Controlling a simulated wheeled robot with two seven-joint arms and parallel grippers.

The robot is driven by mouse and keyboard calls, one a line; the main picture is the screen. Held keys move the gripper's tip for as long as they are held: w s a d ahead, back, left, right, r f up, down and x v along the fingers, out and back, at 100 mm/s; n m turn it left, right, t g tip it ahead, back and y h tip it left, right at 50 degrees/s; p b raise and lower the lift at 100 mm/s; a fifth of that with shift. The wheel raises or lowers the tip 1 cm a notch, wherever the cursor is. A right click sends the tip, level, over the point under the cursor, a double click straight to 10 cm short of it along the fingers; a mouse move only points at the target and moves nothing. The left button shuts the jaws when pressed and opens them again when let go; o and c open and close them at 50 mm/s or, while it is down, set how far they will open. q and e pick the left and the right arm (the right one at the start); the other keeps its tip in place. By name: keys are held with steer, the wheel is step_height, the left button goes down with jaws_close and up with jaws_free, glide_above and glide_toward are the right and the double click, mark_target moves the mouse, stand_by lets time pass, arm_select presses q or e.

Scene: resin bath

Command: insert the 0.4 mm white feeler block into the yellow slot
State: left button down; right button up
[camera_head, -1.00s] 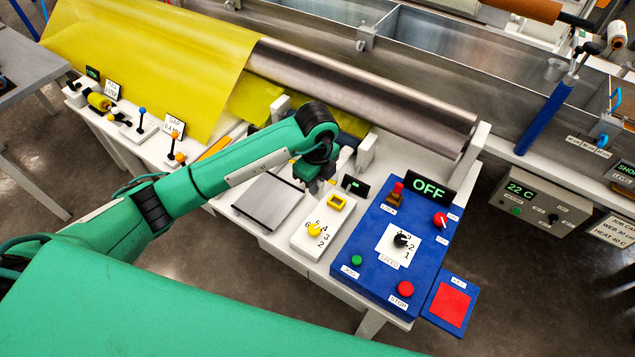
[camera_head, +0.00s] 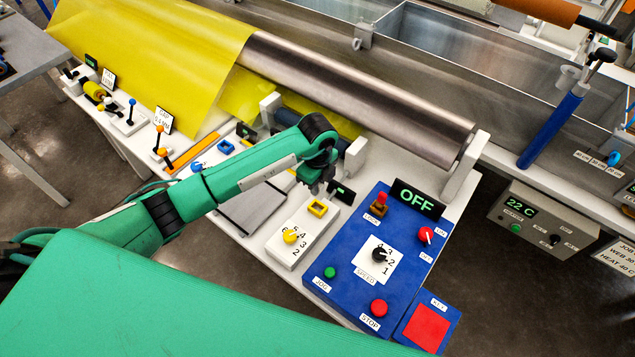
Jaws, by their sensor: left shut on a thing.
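The yellow slot (camera_head: 318,208) is a small square yellow frame at the back of a white box with a yellow numbered dial (camera_head: 291,236). My left gripper (camera_head: 318,186) points down just behind the yellow slot, close to it in the picture. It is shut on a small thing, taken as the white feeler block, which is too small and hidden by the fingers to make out. I cannot tell whether it touches the slot. My right gripper is not in view.
The blue control panel (camera_head: 340,283) with an OFF display (camera_head: 417,199) stands right of the slot. A grey plate (camera_head: 252,208) lies left, partly under my arm. A blue slot (camera_head: 226,147) is farther left. A steel roller (camera_head: 360,92) with yellow web (camera_head: 150,55) runs behind.

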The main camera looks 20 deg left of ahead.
arm_select(q)
steer(key=shift+f+b, duration=0.3)
steer(key=shift+f, duration=0.3)
steer(key=shift+f+b, duration=0.65)
steer(key=shift+f, duration=0.15)
steer(key=shift+f+b, duration=0.9)
steer(key=shift+f, duration=0.35)
steer(key=shift+f+b, duration=0.5)
steer(key=shift+f, duration=0.35)
steer(key=c, duration=1.5)
jaws_free()
steer(key=shift+o, duration=1)
